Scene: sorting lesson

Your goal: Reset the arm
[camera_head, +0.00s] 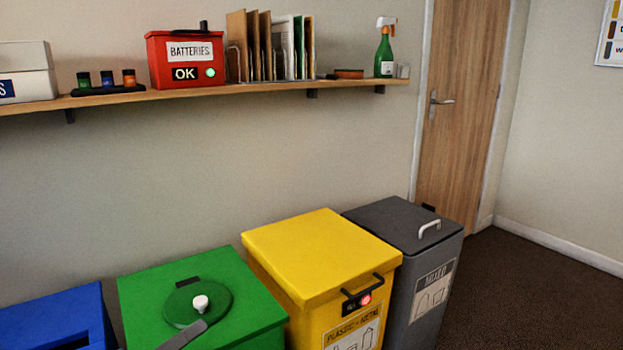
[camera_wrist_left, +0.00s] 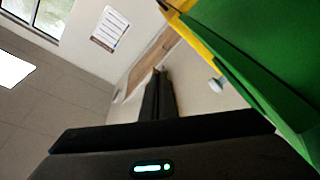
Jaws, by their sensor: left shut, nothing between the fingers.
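My left gripper (camera_head: 204,322) shows in the head view only as a dark grey piece at the bottom, in front of the green bin (camera_head: 240,292). In the left wrist view my left gripper (camera_wrist_left: 158,76) has its dark fingers together with nothing between them. The green bin (camera_wrist_left: 262,62) fills the right of that view, beside the fingers. Its round lid with a white knob (camera_head: 200,303) looks closed in the head view. My right gripper is not in view.
A blue bin (camera_head: 50,318), a yellow bin (camera_head: 320,255) and a grey bin (camera_head: 385,222) stand in the row. A shelf (camera_head: 250,91) above holds a red batteries box (camera_head: 186,60) and a green spray bottle (camera_head: 384,55). Dark floor (camera_head: 530,290) lies clear at the right.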

